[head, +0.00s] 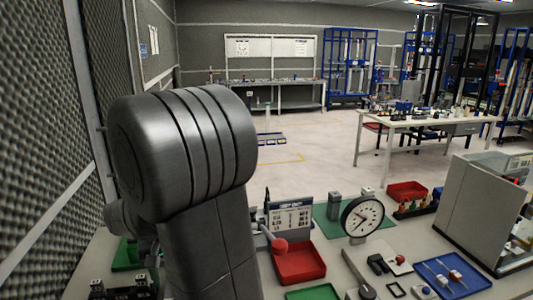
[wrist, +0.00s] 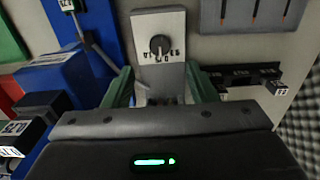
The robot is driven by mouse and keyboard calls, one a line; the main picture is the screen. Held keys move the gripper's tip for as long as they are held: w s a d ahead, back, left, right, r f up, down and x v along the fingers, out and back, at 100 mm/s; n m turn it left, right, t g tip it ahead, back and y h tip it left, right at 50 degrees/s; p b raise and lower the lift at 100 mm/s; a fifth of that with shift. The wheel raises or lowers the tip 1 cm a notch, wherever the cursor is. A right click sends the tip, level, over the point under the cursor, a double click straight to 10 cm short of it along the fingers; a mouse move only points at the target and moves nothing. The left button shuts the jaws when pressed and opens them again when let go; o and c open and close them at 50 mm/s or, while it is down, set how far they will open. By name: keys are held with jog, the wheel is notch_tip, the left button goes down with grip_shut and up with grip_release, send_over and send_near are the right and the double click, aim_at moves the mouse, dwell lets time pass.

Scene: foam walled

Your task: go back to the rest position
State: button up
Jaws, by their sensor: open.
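My gripper (wrist: 160,70) shows in the wrist view as two green fingers standing apart, open, with nothing held between them. A pale plate with a black knob (wrist: 160,45) and dark lettering lies beyond the fingertips; I cannot tell how far off it is. In the head view my grey arm fills the left middle and hides part of the bench, and my gripper cannot be seen there.
In the head view the bench holds a red bin (head: 300,262), a round dial gauge (head: 362,216), a blue tray (head: 452,275) and a grey cabinet (head: 480,210). A textured wall (head: 50,110) stands close at left. In the wrist view a blue box (wrist: 65,85) sits left.

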jog(key=shift+r, duration=1.5)
